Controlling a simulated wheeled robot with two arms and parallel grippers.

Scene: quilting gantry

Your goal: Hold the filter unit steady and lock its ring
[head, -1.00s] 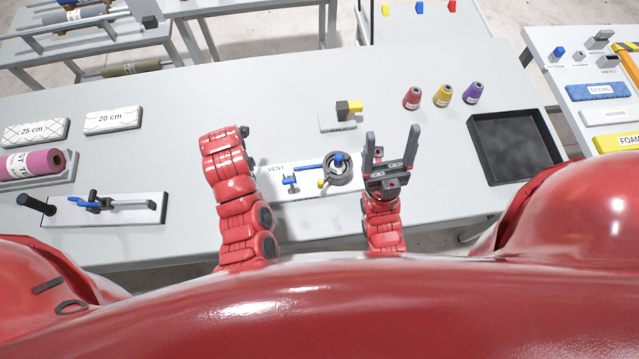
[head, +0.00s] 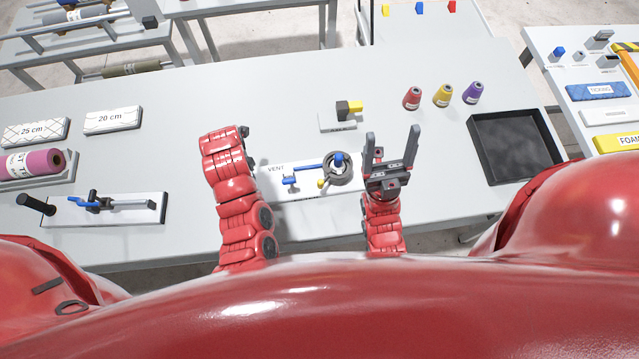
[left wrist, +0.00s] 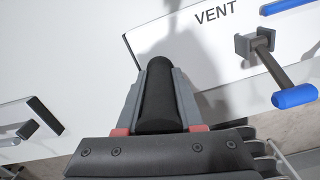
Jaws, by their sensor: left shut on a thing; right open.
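A white panel (head: 300,194) marked VENT lies on the bench. At its right end sits the round dark-grey filter unit with its ring (head: 337,176), topped by a blue knob. A blue bar (head: 312,166) reaches left from it, and a small yellow knob (head: 321,184) is beside it. My left gripper (left wrist: 160,84) is shut on a black cylindrical handle (left wrist: 158,72) at the panel's left end; my arm hides both in the head view. My right gripper (head: 391,152) is open and empty, fingers pointing up the picture, just right of the ring.
A blue-ended lever (head: 290,181) stands on the panel. Three cones, the nearest red (head: 412,98), and a black tray (head: 517,147) are to the right. Another lever fixture (head: 120,208) is left. The bench behind my left arm is clear.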

